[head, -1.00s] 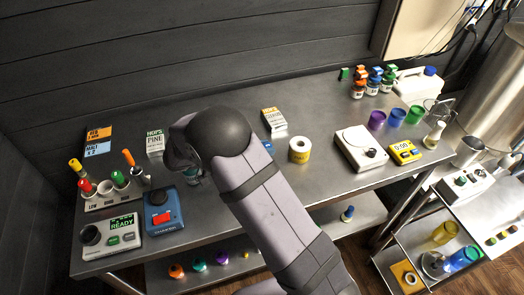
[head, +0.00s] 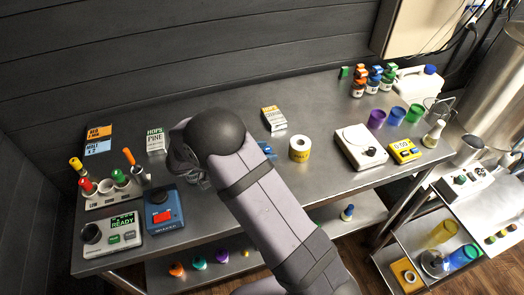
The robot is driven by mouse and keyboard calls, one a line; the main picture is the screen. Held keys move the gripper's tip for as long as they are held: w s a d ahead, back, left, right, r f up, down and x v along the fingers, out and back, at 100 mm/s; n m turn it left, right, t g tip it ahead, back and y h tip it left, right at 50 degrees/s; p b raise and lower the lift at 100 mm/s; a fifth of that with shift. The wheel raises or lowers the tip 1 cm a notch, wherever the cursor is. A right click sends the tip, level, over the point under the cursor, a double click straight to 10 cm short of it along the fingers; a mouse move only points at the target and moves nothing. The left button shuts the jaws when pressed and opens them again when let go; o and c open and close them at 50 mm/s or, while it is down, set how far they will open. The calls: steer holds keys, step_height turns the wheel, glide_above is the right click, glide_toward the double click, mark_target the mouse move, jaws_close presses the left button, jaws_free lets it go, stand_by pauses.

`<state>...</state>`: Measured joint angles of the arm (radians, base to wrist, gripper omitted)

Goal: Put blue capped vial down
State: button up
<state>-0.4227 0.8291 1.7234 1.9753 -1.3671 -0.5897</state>
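My gripper (head: 194,176) is above the left part of the steel bench, mostly hidden behind my own arm. Its fingertips and anything between them cannot be made out. No blue capped vial shows clearly in the head view. A white vial rack (head: 97,204) at the bench's left holds a yellow-capped vial (head: 75,164), a red-capped vial (head: 86,185) and a green-capped vial (head: 118,176).
A blue device (head: 165,213) and a READY-display device (head: 110,238) stand at the bench's front left. A hops box (head: 155,141) is behind. A tape roll (head: 300,149), a white scale (head: 360,148) and a yellow timer (head: 404,150) are to the right.

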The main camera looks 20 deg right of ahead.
steer(key=shift+r, duration=0.15)
steer(key=b+v, duration=0.3)
steer(key=v, duration=0.9)
steer(key=shift+r, duration=0.1)
